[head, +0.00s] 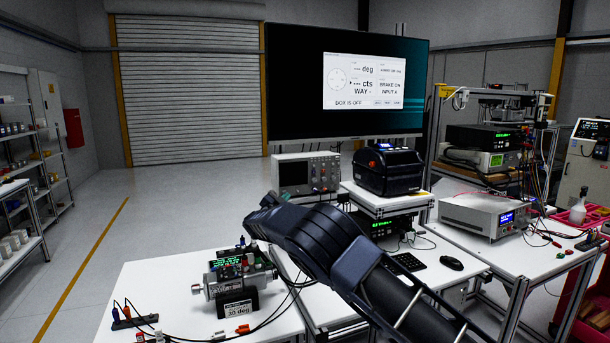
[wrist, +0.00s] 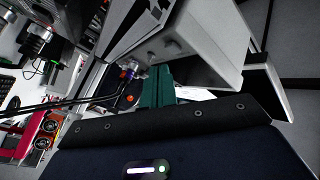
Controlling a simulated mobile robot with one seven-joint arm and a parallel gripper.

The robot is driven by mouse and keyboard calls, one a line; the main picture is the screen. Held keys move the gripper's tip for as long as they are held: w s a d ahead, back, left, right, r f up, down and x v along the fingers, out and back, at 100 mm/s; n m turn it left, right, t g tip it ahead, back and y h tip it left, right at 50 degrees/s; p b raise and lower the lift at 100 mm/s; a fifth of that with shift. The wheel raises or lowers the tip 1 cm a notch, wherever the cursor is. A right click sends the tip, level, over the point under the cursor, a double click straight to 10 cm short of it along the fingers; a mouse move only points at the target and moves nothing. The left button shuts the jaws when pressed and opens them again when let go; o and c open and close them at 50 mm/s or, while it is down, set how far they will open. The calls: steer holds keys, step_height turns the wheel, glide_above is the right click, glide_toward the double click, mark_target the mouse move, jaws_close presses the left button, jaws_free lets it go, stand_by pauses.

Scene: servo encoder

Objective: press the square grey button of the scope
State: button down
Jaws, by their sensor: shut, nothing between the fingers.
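The scope (head: 309,176) is a light grey box with a dark screen on its left and small controls on its right. It stands on the bench below the big monitor. The square grey button is too small to make out. My gripper (wrist: 156,85) shows in the wrist view as green fingers, shut and empty, in front of a light grey housing (wrist: 198,45). I cannot tell contact from a gap there.
A black printer-like box (head: 388,170) stands right of the scope. A motor unit (head: 238,280) with cables sits on the front-left white table (head: 170,285). A keyboard (head: 405,262) and mouse (head: 451,263) lie on the bench behind my arm.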

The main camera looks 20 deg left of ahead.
steer(key=s+d, duration=0.3)
steer(key=shift+s+d, duration=0.25)
steer(key=shift+s, duration=0.05)
steer(key=shift+w+r, duration=0.1)
stand_by(0.5)
